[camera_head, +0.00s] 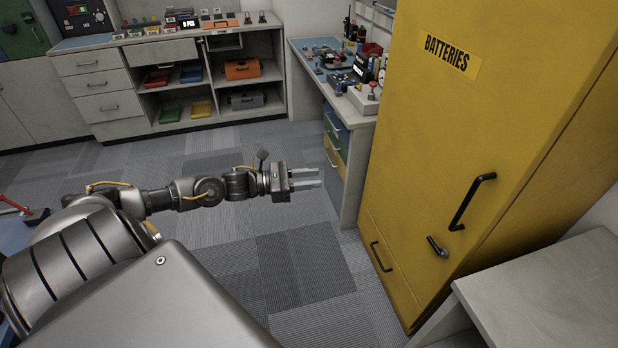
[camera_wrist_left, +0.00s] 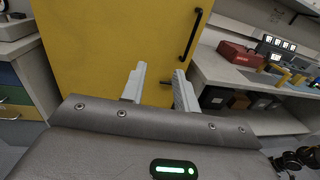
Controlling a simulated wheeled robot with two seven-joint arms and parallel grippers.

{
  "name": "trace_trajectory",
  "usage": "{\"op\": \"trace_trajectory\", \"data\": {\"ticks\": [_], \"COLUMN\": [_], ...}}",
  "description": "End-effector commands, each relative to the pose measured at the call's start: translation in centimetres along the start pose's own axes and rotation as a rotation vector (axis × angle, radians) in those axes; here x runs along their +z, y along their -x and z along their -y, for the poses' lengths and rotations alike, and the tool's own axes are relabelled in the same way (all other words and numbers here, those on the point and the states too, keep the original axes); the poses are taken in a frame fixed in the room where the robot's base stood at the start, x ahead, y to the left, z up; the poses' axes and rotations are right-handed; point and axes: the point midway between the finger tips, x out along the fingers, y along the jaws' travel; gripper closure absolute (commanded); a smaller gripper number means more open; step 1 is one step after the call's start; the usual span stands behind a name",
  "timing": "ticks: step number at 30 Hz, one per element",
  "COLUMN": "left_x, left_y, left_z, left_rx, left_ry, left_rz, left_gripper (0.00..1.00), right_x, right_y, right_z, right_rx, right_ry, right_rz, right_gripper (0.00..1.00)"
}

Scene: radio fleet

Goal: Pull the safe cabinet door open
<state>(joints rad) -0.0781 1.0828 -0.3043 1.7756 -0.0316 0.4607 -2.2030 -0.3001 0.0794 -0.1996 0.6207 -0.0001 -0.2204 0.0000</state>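The safe cabinet is the tall yellow cabinet marked BATTERIES; its door (camera_head: 440,130) looks closed and fills the right of the head view. A long black door handle (camera_head: 470,201) sits on its right side, with a short black lever (camera_head: 437,247) below it. My left gripper (camera_head: 318,178) is open and empty, left of the cabinet and apart from it, its fingers pointing toward the door. In the left wrist view the door (camera_wrist_left: 95,50) is ahead, with the handle (camera_wrist_left: 190,35) above and right of the parted fingertips (camera_wrist_left: 160,70). My right gripper is not in view.
A lower front panel with its own black handle (camera_head: 381,257) is under the door. A grey bench (camera_head: 550,295) stands close at the cabinet's right. A cluttered workbench (camera_head: 311,80) stands at its left. Carpeted floor (camera_head: 300,265) is free in front of the cabinet.

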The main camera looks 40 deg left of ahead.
Motion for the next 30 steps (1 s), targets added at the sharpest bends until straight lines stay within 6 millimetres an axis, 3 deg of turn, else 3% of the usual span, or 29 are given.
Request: {"op": "trace_trajectory", "data": {"ticks": [1, 7, 30], "left_x": [0.01, 0.02, 0.03], "left_y": [0.01, 0.02, 0.04], "left_z": [0.0, -0.01, -0.01], "left_rx": [0.0, 0.0, 0.0], "left_ry": [0.0, 0.0, 0.0], "left_rz": [0.0, 0.0, 0.0], "left_gripper": [0.76, 1.0, 1.0], "right_x": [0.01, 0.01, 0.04], "right_y": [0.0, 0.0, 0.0], "right_z": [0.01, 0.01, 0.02], "right_rx": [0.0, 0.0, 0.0], "right_ry": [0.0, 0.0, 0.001], "right_rz": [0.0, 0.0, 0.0], "right_gripper": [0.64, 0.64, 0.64]}}
